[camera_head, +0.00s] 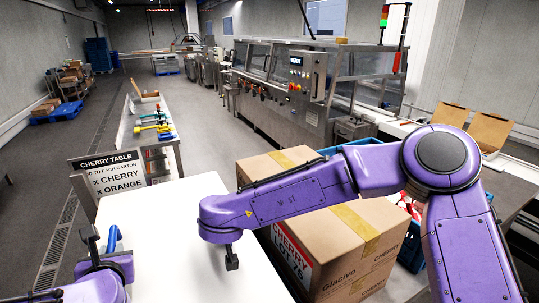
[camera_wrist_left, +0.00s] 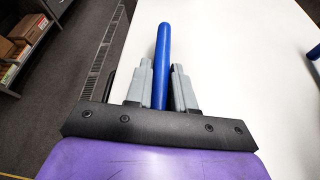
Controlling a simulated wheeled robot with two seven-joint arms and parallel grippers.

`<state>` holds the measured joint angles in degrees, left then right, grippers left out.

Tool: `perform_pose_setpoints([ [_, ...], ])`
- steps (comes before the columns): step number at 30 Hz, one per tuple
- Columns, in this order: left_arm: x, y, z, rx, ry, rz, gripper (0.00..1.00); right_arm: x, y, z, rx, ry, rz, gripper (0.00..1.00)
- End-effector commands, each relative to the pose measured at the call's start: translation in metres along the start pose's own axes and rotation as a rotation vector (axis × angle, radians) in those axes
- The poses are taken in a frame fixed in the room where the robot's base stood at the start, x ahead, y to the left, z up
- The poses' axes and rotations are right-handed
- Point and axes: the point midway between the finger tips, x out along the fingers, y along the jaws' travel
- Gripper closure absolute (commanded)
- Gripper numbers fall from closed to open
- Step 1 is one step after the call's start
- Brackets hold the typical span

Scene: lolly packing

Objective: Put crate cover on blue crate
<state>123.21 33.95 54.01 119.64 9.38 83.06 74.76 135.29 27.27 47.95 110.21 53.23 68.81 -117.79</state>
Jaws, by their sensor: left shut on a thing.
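My left gripper (camera_head: 102,246) is at the lower left, over the left edge of the white table. It is shut on a slim blue bar-like thing (camera_head: 113,238). In the left wrist view this blue thing (camera_wrist_left: 161,62) stands out between the two grey fingers (camera_wrist_left: 158,88). I cannot tell whether it is part of the crate cover. A blue crate (camera_head: 412,257) shows partly behind the cardboard boxes and my right arm. My right gripper (camera_head: 232,259) points down above the white table; its jaws are too small to judge.
The white table (camera_head: 165,225) is mostly bare. Large cardboard boxes (camera_head: 345,275) stand to its right. A "Cherry table" sign (camera_head: 112,172) stands at its far left. A side table behind holds several coloured tools (camera_head: 155,124).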

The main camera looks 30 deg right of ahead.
Motion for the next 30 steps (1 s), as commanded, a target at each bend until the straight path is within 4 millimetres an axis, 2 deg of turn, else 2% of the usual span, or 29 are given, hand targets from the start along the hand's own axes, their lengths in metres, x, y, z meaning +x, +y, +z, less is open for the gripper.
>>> perform_pose_setpoints([
  [10,0.001,0.001,0.000,-0.001,-0.001,0.003,1.00,0.001,0.001,0.000,0.002,0.000,0.003,1.00],
  [17,0.004,-0.001,-0.009,-0.001,0.001,0.004,1.00,0.007,-0.001,0.006,0.001,0.000,0.003,1.00],
  [18,0.005,-0.001,-0.009,-0.002,0.000,0.004,0.74,0.008,-0.001,0.007,0.001,0.001,0.003,1.00],
  [21,0.004,-0.001,-0.009,-0.002,-0.001,0.004,0.47,0.007,-0.001,0.006,0.002,0.001,0.003,1.00],
  [27,0.004,-0.001,-0.009,0.000,0.000,0.002,0.47,0.007,-0.001,0.006,0.002,0.002,0.001,1.00],
  [28,0.004,-0.002,-0.011,0.000,0.003,0.002,0.47,0.008,-0.002,0.007,0.001,0.000,0.001,0.67],
  [30,0.004,-0.002,-0.010,0.000,0.002,0.001,0.47,0.008,-0.002,0.007,0.001,0.000,0.001,0.47],
])
